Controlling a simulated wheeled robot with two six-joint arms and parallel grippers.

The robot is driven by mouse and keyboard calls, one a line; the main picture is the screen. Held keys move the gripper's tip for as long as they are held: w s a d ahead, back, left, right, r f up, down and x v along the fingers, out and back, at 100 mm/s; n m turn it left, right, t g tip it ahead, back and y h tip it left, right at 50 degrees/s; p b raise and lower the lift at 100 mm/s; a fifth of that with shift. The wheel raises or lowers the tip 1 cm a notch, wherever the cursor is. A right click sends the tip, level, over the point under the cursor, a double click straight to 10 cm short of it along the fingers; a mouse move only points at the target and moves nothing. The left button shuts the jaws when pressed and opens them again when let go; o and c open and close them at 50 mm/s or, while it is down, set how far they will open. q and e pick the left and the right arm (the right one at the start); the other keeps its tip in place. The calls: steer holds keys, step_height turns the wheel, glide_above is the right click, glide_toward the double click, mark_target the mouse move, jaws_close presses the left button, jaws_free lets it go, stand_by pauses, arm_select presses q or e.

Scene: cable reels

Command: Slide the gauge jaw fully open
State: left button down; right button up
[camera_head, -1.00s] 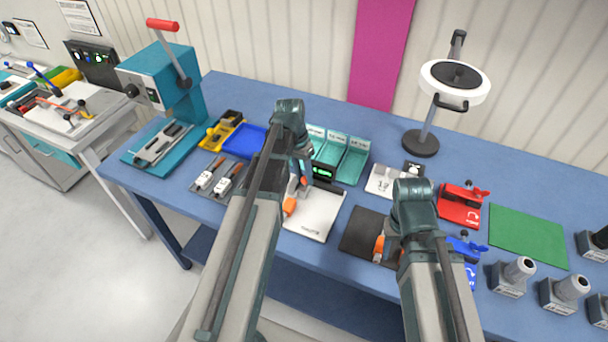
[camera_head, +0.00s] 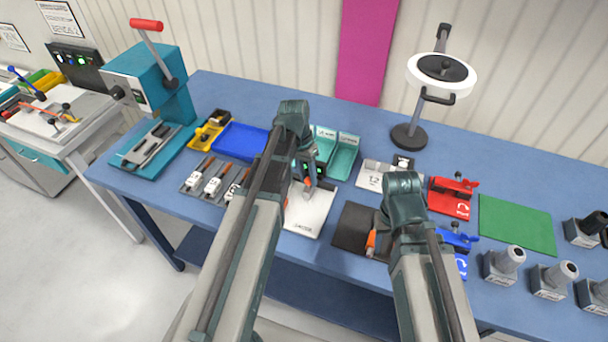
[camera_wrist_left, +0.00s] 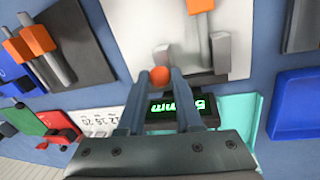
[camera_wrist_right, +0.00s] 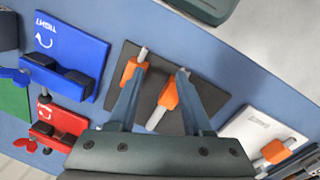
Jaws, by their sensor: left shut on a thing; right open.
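The gauge is a white plate (camera_head: 310,212) with a dark display (camera_wrist_left: 185,109) showing lit green characters, upside down in the left wrist view. A small orange knob (camera_wrist_left: 160,76) sits between my left fingertips (camera_wrist_left: 158,84), which are shut on it. Grey upright jaw pieces (camera_wrist_left: 220,54) stand beside the fingers. An orange block on a grey rod (camera_wrist_left: 200,6) lies farther along the plate. In the head view my left gripper (camera_head: 308,182) is over the plate, partly hidden by my arm. My right gripper (camera_wrist_right: 162,76) is open and empty above a dark mat (camera_wrist_right: 205,97).
The mat carries two orange-handled tools (camera_wrist_right: 168,92). Blue (camera_wrist_right: 75,55) and red (camera_head: 452,196) fixtures stand right of it in the head view. Teal bins (camera_head: 343,155) stand behind the gauge; a blue tray (camera_head: 240,140) is at left. The green mat (camera_head: 515,224) is bare.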

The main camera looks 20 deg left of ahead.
arm_select(q)
steer(key=c, duration=0.6)
jaws_free()
steer(key=shift+d, duration=0.25)
arm_select(e)
steer(key=shift+d, duration=0.15)
arm_select(q)
steer(key=shift+r, duration=0.15)
arm_select(e)
steer(key=shift+r, duration=0.1)
arm_select(q)
steer(key=a+r+p, duration=0.1)
steer(key=r+p, duration=0.8)
steer(key=a+r+p, duration=0.1)
steer(key=r+p, duration=0.3)
steer(key=shift+w+a+r+p, duration=0.15)
steer(key=shift+w+a+p, duration=0.15)
steer(key=shift+a, duration=0.05)
arm_select(e)
step_height(320, 180, up, 13)
steer(key=shift+r, duration=0.15)
